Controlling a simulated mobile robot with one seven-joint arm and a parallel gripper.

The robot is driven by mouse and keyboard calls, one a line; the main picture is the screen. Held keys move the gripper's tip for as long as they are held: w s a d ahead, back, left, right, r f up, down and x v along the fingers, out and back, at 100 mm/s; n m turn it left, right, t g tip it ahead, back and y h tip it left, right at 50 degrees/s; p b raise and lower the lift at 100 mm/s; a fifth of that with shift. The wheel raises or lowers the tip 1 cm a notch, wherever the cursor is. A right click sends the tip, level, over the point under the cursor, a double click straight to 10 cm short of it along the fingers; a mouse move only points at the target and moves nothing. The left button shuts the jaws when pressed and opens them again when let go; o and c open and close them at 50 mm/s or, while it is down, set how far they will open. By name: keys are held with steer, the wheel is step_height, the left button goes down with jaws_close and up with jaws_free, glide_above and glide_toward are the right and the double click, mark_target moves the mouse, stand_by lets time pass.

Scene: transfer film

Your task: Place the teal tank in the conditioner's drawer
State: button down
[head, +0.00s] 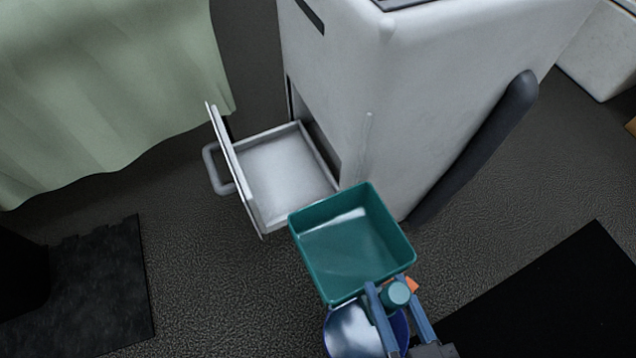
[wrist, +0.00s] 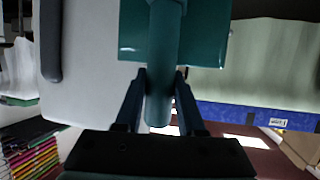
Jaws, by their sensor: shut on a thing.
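The teal tank (head: 345,250) is an open, empty-looking square tub with a round teal handle. My gripper (head: 392,300) is shut on that handle, and the wrist view shows the fingers (wrist: 160,78) on either side of it, with part of the tank (wrist: 210,35) beyond. The tank is held in front of the conditioner (head: 340,85), a tall white cabinet. The conditioner's drawer (head: 275,172) is pulled out to the left, open and empty. The tank is to the lower right of the drawer in the head view, and its corner overlaps the drawer's near edge in the picture.
A round blue-rimmed container (head: 350,330) shows below the tank, partly hidden by my gripper. A dark hose (head: 480,145) runs down the conditioner's right side. A pale green curtain (head: 100,90) hangs at the left. Dark mats (head: 100,285) lie on the grey floor.

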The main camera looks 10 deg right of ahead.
steer(key=b, duration=1.1)
glide_toward(344, 258)
step_height(344, 258, down, 6)
steer(key=d, duration=0.3)
steer(key=w+a+p, duration=0.1)
steer(key=w+p, duration=0.2)
steer(key=w+a+p, duration=0.1)
steer(key=w+p, duration=0.1)
steer(key=w, duration=0.2)
steer(key=w+a+r+p, duration=0.1)
steer(key=w+a+p, duration=0.1)
steer(key=w+p, duration=0.1)
steer(key=shift+w+r+p, duration=0.1)
steer(key=shift+w+p, duration=0.2)
steer(key=shift+w, duration=0.35)
steer(key=w+a+f+p, duration=0.1)
steer(key=w+a+f, duration=0.1)
steer(key=w, duration=0.7)
steer(key=w+a+f+p, duration=0.1)
steer(key=w+a, duration=0.4)
steer(key=w, duration=0.5)
steer(key=shift+f, duration=0.65)
steer(key=c, duration=0.5)
jaws_free()
steer(key=shift+f, duration=0.1)
